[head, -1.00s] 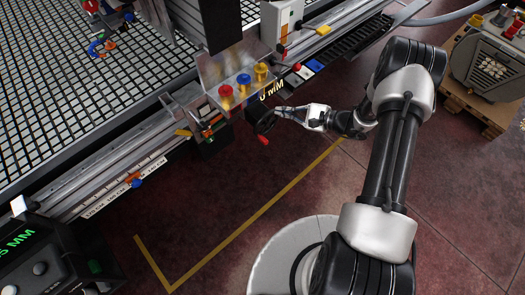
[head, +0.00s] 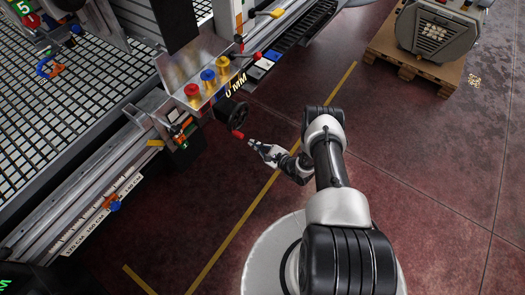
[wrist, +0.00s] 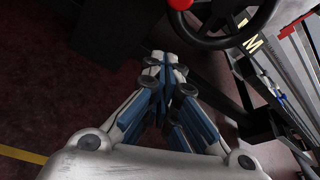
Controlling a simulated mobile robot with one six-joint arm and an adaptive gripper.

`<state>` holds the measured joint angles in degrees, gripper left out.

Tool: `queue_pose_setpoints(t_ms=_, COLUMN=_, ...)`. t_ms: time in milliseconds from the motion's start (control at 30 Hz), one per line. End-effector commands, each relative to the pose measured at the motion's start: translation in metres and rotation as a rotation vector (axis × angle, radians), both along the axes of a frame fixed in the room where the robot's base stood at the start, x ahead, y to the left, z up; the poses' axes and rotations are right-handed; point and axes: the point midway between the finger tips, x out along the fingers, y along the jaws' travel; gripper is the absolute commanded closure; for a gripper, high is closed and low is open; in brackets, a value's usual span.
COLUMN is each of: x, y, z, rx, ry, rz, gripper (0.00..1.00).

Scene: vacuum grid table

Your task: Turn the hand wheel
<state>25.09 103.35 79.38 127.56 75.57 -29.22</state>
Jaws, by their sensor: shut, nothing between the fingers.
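The hand wheel (head: 222,109) is a black spoked wheel on the table's front edge, below the "0 MM" readout. Its red handle (head: 238,135) sticks out toward me. My gripper (head: 252,144) is just beyond the handle's free end, to the lower right of it, with a small gap or light contact that I cannot tell. In the wrist view my gripper (wrist: 165,60) is shut and empty. The wheel rim (wrist: 213,42) shows at the top right there, with the red handle (wrist: 180,4) cut by the top edge.
A metal bracket with red, blue and yellow knobs (head: 208,75) sits above the wheel. The grid table (head: 60,130) fills the left. A pump on a wooden pallet (head: 415,72) stands far right. The floor (head: 430,180) at right is open, with a yellow line.

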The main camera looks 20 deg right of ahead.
Motion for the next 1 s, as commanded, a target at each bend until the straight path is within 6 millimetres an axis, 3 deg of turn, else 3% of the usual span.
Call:
queue_pose_setpoints(t_ms=167, x=0.032, y=0.019, z=-0.012, rx=0.000, ry=-0.002, rz=0.004, gripper=1.00)
queue_pose_setpoints(t_ms=300, x=0.023, y=0.023, z=0.012, rx=0.002, ry=0.001, rz=-0.001, gripper=1.00)
queue_pose_setpoints(t_ms=433, x=0.020, y=0.027, z=0.021, rx=0.001, ry=0.000, rz=0.000, gripper=1.00)
queue_pose_setpoints(t_ms=1000, x=0.015, y=0.029, z=0.027, rx=0.005, ry=0.004, rz=0.000, gripper=1.00)
